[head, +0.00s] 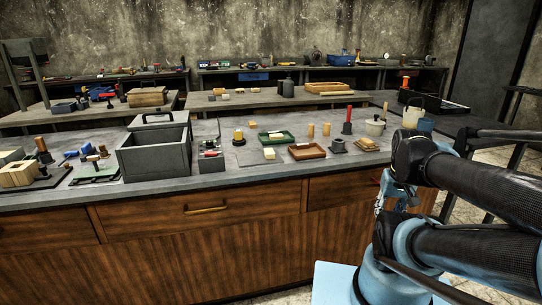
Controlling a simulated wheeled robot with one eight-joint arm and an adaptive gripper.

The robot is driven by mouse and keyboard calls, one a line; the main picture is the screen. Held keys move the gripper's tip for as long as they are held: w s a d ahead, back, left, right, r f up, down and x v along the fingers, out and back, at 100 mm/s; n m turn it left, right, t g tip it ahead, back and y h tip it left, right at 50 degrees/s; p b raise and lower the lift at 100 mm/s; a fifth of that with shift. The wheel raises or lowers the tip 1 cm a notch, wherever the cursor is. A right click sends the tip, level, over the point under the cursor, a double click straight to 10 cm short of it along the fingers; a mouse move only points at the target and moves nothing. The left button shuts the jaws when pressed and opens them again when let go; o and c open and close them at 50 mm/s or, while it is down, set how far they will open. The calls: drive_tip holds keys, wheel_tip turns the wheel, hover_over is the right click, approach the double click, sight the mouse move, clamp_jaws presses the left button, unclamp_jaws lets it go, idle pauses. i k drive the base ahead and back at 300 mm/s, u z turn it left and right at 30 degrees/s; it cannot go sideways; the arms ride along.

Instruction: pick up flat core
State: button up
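Several small pale pieces lie on the near workbench (222,183), and I cannot tell for sure which is the flat core. A cream block (269,153) sits in front of the green tray (288,143). The green tray holds a small pale piece (275,134). The brown tray (307,156) to its right also holds something pale, too small to make out. A low tan stack (366,144) lies farther right. My arm shows at the right of the picture, but I cannot make out my gripper. No piece is seen held.
A grey open box (155,160) stands left of the trays. Wooden blocks (18,174) and tools lie at the far left. Two tan cylinders (311,130), a red-handled tool (347,122) and a pale pot (375,127) stand behind the brown tray. More benches line the back.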

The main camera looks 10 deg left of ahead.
sight(269, 154)
drive_tip(key=u, duration=0.05)
drive_tip(key=k, duration=1.15)
drive_tip(key=u, duration=0.4)
drive_tip(key=i, duration=1)
drive_tip(key=z, duration=0.05)
